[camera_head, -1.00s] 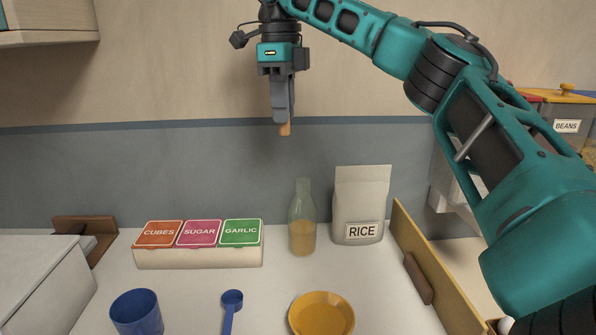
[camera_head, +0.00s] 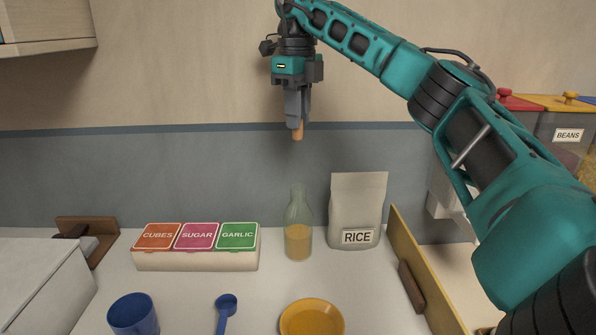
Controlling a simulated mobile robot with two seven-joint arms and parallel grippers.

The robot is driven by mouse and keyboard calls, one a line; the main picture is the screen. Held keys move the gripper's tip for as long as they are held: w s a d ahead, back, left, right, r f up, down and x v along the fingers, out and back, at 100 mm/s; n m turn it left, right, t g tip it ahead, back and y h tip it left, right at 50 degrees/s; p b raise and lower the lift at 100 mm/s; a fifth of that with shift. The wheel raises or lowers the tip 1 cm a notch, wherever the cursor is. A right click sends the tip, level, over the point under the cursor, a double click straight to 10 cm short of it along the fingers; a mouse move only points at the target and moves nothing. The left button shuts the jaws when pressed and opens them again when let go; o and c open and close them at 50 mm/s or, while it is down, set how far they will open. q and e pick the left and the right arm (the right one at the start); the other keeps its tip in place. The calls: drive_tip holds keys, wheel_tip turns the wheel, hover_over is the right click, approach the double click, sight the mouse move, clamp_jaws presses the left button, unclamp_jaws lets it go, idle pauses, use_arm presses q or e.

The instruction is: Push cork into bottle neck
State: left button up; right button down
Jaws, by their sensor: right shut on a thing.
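The cork (camera_head: 297,133) is a small tan-orange piece pointing down below my right gripper (camera_head: 297,124). My right gripper is shut on it and holds it high, well above the bottle. The bottle (camera_head: 298,240) is clear glass with yellowish contents in its lower part. It stands upright on the counter, and its open neck (camera_head: 297,192) is almost straight below the cork in the picture. The cork and neck are clearly apart. My left gripper is not in view.
A bag of rice (camera_head: 357,211) stands close to the bottle's right. A box with three labelled lids (camera_head: 196,260) is to its left. A yellow bowl (camera_head: 312,319), blue spoon (camera_head: 225,306) and blue cup (camera_head: 134,316) are in front. A wooden board (camera_head: 427,265) stands at the right.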

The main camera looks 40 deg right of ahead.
wheel_tip(320, 180, down, 12)
drive_tip(key=shift+f, duration=0.2)
idle(0.4)
drive_tip(key=shift+f, duration=0.15)
drive_tip(key=c, duration=1)
unclamp_jaws()
drive_tip(key=shift+c, duration=0.2)
wheel_tip(320, 180, up, 12)
drive_tip(key=shift+r, duration=0.2)
